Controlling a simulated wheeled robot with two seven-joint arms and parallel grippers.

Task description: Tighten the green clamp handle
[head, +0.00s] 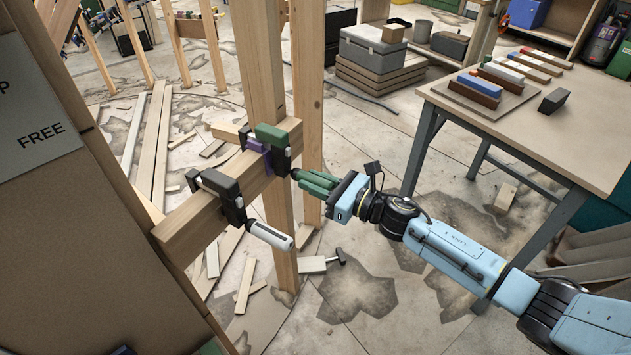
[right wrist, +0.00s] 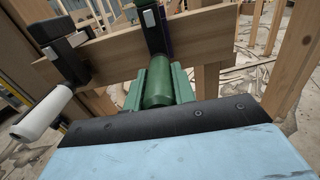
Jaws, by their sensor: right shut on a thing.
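The green clamp (head: 272,136) sits on the horizontal wooden beam (head: 205,222) against an upright stud. Its green handle (right wrist: 157,84) points toward my right gripper. My right gripper (head: 312,181) is shut on this handle, with a green finger on each side of it in the right wrist view (right wrist: 158,88). In the head view the fingers mostly hide the handle. My left gripper is not in view.
A purple clamp (head: 256,147) sits close beside the green one. A dark clamp (head: 220,184) with a white handle (head: 270,235) is nearer on the beam. A workbench (head: 560,150) stands right.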

